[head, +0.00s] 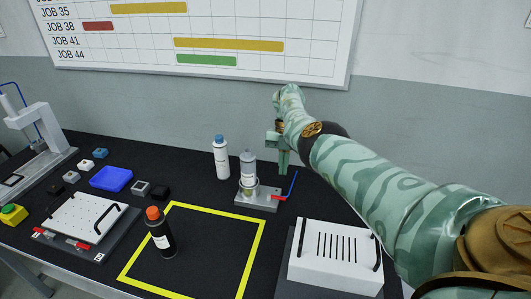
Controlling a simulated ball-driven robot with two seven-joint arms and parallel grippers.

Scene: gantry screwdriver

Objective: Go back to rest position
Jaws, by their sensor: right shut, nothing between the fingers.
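My right arm comes in from the right edge and reaches over the bench toward the back wall. Its pale green gripper (283,168) points down behind the small grey fixture (258,205), near the back of the bench. Its fingers are together, with nothing seen between them. It looks close to the fixture's thin blue tube, but I cannot tell the gap. A grey-white bottle (248,166) stands upright in the fixture, left of the gripper. My left gripper is not in view.
A white bottle with blue cap (221,158) and a black bottle with orange cap (160,232) stand on the bench. A slotted white box (330,270) sits below my right arm. A screwdriver gantry (42,125) is at left. The yellow-taped square (215,255) is mostly clear.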

